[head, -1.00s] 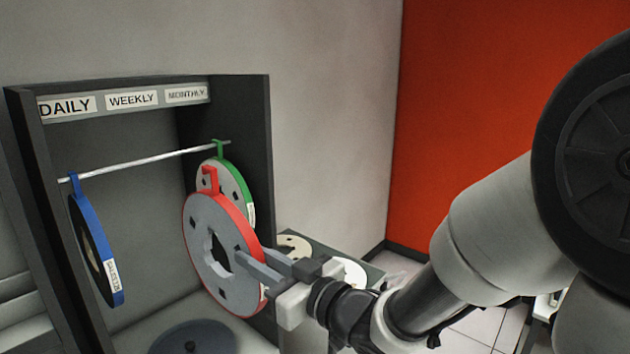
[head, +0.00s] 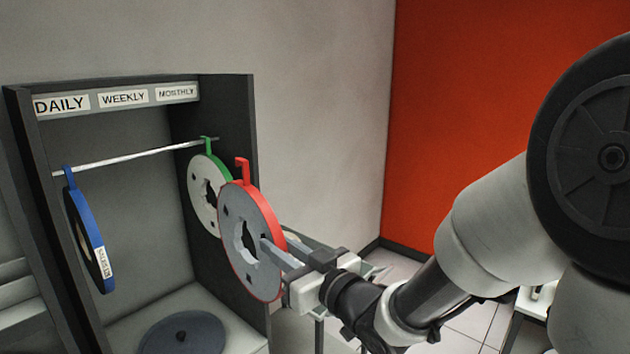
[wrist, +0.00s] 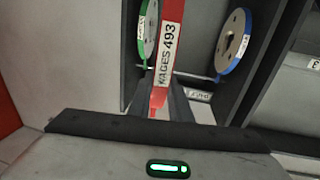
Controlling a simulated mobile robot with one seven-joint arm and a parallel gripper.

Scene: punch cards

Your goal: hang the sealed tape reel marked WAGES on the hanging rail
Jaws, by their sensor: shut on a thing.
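The red-rimmed reel (head: 240,208) is upright in front of the cabinet's right side in the head view, its red hook on top. In the wrist view its rim (wrist: 170,45) carries a white label reading "WAGES 493", the first letter partly hidden. My gripper (head: 275,252) is shut on this reel at its lower right edge. The hanging rail (head: 130,158) spans the cabinet below the signs. The red hook is apart from the rail, to the right of its right end in the picture.
A blue reel (head: 88,240) hangs at the rail's left end and a green-rimmed reel (head: 200,192) at its right end. The rail between them is empty. A dark round disc (head: 180,335) lies on the cabinet floor. Cabinet signs (head: 122,97) read DAILY, WEEKLY, MONTHLY.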

